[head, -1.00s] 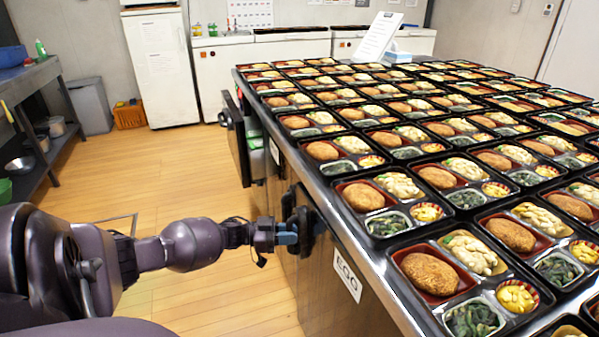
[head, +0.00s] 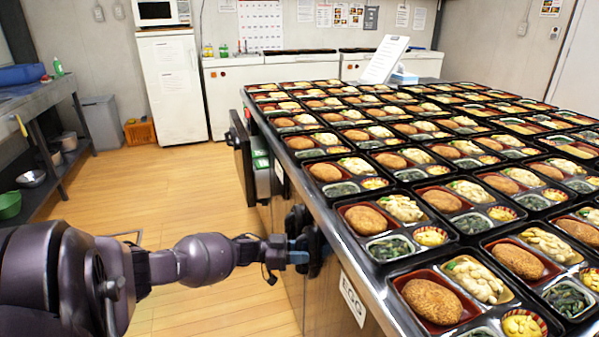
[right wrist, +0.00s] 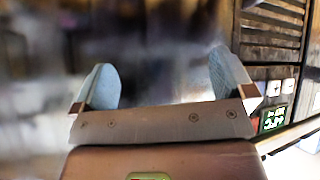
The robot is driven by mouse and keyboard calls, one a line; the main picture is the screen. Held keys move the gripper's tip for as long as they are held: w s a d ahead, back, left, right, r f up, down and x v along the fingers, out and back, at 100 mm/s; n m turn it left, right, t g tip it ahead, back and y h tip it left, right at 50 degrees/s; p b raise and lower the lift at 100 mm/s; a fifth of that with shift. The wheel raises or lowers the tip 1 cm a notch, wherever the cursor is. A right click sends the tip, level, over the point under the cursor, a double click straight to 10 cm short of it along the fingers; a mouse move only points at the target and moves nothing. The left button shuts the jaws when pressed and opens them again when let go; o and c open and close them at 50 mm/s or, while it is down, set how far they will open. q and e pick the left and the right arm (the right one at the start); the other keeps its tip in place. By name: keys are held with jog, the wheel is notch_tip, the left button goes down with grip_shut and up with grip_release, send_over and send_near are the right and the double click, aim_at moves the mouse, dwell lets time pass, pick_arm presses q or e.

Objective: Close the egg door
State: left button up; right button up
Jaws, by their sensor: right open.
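The EGG label (head: 352,298) is on the side of the long counter, under its metal edge. The egg door (head: 288,290) is the brown front panel beside it, seen at a steep angle, and looks close to the counter's side; I cannot tell if a gap is left. My left gripper (head: 299,250) is at the dark handle (head: 312,240) on this front, touching or very near it. Its fingers overlap the handle, so their opening is unclear. My right gripper (right wrist: 163,85) shows in the right wrist view, open with nothing between its pale blue fingers.
Another door (head: 240,150) farther along the counter stands open, with green items beside it. Many filled bento trays (head: 440,287) cover the counter top (head: 349,238). A metal shelf (head: 62,125) stands at the left. The wooden floor (head: 175,195) between is clear.

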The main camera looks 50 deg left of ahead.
pick_arm(q)
jog(key=shift+f, duration=0.1)
jog(key=shift+s+a, duration=0.3)
jog(key=shift+s, duration=0.1)
jog(key=v, duration=0.9)
jog(key=shift+s+a, duration=0.3)
